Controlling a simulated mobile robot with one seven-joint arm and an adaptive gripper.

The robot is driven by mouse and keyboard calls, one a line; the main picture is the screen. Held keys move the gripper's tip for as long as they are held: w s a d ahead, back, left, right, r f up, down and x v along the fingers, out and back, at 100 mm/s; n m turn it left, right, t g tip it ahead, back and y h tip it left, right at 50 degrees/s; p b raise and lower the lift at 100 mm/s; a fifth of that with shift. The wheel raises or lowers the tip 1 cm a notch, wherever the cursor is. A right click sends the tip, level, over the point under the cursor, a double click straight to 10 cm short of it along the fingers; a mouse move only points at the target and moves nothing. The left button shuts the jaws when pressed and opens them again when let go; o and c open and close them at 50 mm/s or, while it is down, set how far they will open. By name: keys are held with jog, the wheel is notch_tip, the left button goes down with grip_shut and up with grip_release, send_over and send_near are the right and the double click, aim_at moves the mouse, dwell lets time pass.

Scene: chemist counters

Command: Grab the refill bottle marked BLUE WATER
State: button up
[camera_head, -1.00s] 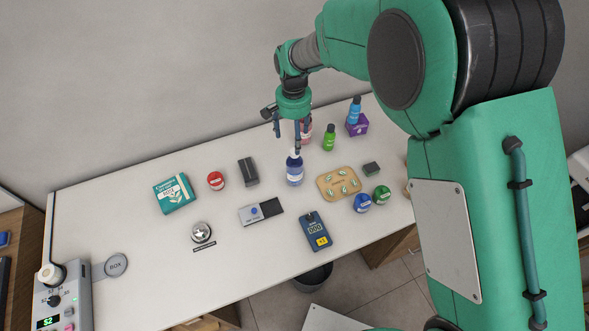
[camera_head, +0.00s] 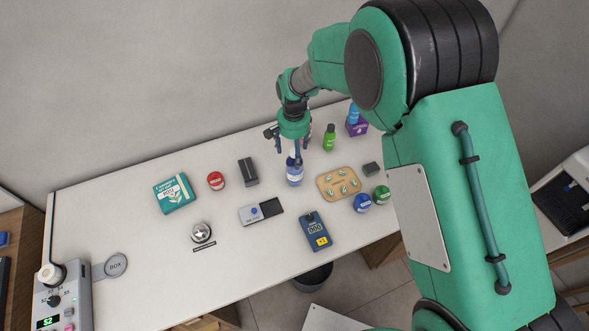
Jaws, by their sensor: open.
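A blue bottle (camera_head: 294,178) with a pale label stands upright on the counter, just below my gripper; its print is too small to read. Another blue bottle (camera_head: 353,115) stands on a purple box (camera_head: 357,129) at the back right, and I cannot read its label either. My gripper (camera_head: 289,150) is open and points down over the first bottle. Its fingers hide part of that bottle's top. I cannot tell whether the fingers touch it or are around its neck.
A green bottle (camera_head: 329,138) stands behind to the right. A mostly hidden pink bottle (camera_head: 309,134) is behind my gripper. A dark grey block (camera_head: 248,172), a tan tray (camera_head: 338,183) and a blue meter (camera_head: 313,232) lie around.

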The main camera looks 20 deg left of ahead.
aim_at(294, 161)
jog(key=shift+f, duration=0.1)
jog(key=shift+d+f, duration=0.1)
jog(key=shift+f, duration=2.4)
grip_shut()
